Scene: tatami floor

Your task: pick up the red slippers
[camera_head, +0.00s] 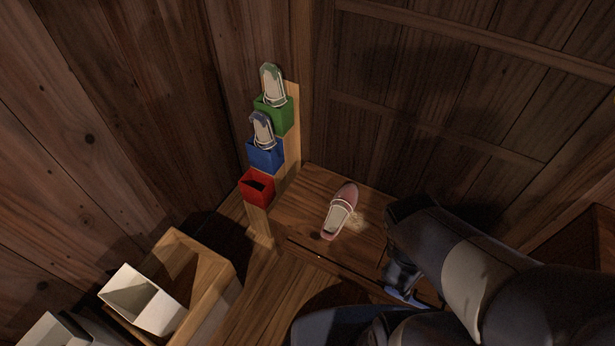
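The red slippers (341,210) lie on a raised wooden floor in the corner, left of my arm. They look pinkish red with pale edging and a light inner sole. They overlap or sit so close that I cannot tell one slipper from two. My gripper (402,283) is right of the slippers and nearer the bottom of the picture, apart from them. It is dark with a blue part, and my arm hides much of it. Its fingers do not show clearly.
A wooden post carries a green box (276,117) and a blue box (266,156), each holding slippers, and an empty-looking red box (256,189). A wooden crate (205,262) and a white box (143,299) stand lower left. Wooden walls close the corner behind.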

